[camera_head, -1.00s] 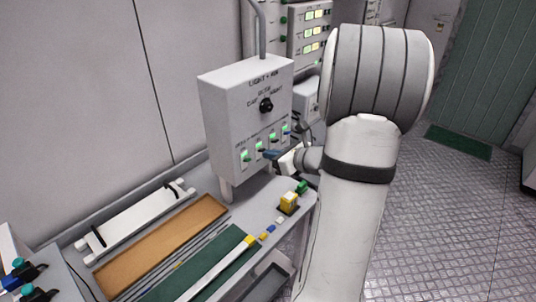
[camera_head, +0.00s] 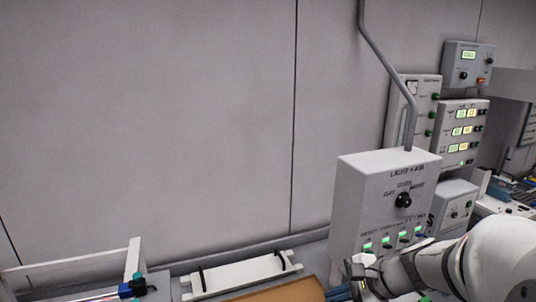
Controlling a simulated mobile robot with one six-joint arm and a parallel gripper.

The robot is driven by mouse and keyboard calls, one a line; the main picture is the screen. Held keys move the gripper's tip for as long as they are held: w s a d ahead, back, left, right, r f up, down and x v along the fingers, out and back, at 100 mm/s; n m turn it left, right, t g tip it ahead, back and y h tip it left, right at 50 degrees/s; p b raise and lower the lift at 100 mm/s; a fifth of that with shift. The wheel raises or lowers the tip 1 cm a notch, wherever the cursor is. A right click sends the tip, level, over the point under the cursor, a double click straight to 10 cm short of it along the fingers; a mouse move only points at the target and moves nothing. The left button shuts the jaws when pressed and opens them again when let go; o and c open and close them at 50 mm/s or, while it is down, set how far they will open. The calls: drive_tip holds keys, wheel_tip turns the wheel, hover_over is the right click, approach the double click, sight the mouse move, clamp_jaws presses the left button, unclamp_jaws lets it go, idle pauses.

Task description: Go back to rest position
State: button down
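My arm (camera_head: 500,262) reaches in from the lower right corner. My gripper (camera_head: 358,280) is at its left end, low in the picture, in front of the lower part of the grey light control box (camera_head: 385,205). The box has a black knob and a row of small green-lit switches. The fingers are small and partly cut by the bottom edge, so I cannot tell whether they are open or shut. I cannot tell whether they touch the box. I see no held object.
A white bar with black handles (camera_head: 242,274) lies on the bench left of the box, by a brown board (camera_head: 285,292). A device with blue and green knobs (camera_head: 135,286) is at lower left. More panels (camera_head: 462,130) stand behind at right.

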drive_tip(key=s+n+g+h+b, duration=0.1)
drive_tip(key=s+n+h+b, duration=0.2)
drive_tip(key=s+n+h, duration=0.4)
drive_tip(key=s+f+n, duration=0.1)
drive_tip(key=s+n, duration=0.2)
drive_tip(key=n, duration=0.5)
drive_tip(key=shift+s+d, duration=0.15)
drive_tip(key=shift+s, duration=0.25)
